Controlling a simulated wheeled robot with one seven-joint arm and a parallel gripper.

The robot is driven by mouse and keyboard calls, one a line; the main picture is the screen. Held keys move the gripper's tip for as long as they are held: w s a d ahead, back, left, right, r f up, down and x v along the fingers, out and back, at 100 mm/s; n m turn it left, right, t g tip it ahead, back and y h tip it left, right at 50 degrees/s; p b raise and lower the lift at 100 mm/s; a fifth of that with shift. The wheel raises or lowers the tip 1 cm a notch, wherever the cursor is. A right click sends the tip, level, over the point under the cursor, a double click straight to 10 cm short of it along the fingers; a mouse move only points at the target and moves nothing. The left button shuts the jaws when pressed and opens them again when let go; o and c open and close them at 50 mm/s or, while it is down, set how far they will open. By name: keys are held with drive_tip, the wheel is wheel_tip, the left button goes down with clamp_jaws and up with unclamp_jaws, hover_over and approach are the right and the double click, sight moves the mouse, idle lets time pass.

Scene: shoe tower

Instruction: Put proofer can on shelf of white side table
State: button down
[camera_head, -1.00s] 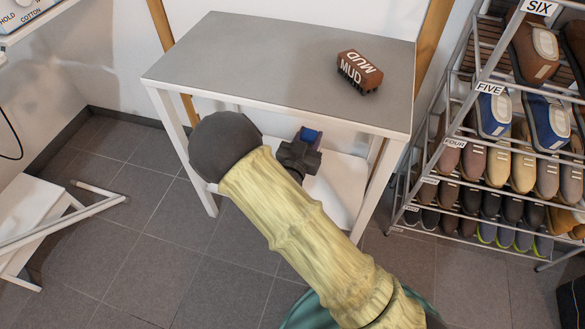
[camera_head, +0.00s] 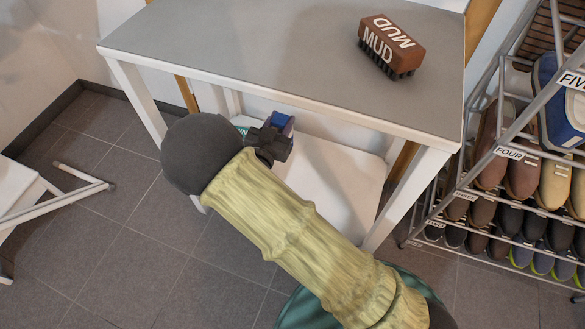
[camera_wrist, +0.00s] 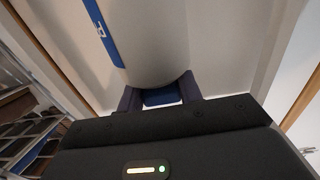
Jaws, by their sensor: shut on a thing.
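The proofer can, a pale cylinder with a blue lettered band (camera_wrist: 152,40), fills the upper middle of the wrist view, between the fingers of my gripper (camera_wrist: 160,98). My gripper is shut on it. In the head view my gripper (camera_head: 281,124) is under the front edge of the tabletop of the white side table (camera_head: 270,60), over its lower shelf (camera_head: 345,185). The can is mostly hidden there by my arm and gripper, so I cannot tell whether it touches the shelf.
A brown MUD brush (camera_head: 391,45) sits on the grey tabletop. A metal shoe rack (camera_head: 470,190) with several shoes stands close on the right. A white frame (camera_head: 75,195) stands on the floor at left. The table's front legs (camera_head: 405,195) flank the shelf opening.

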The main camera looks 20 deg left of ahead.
wheel_tip(320, 180, down, 6)
drive_tip(key=b, duration=0.4)
wheel_tip(320, 180, down, 4)
drive_tip(key=b, duration=0.3)
idle(0.3)
drive_tip(key=c, duration=0.9)
unclamp_jaws()
drive_tip(key=shift+f, duration=0.1)
drive_tip(key=shift+c, duration=0.2)
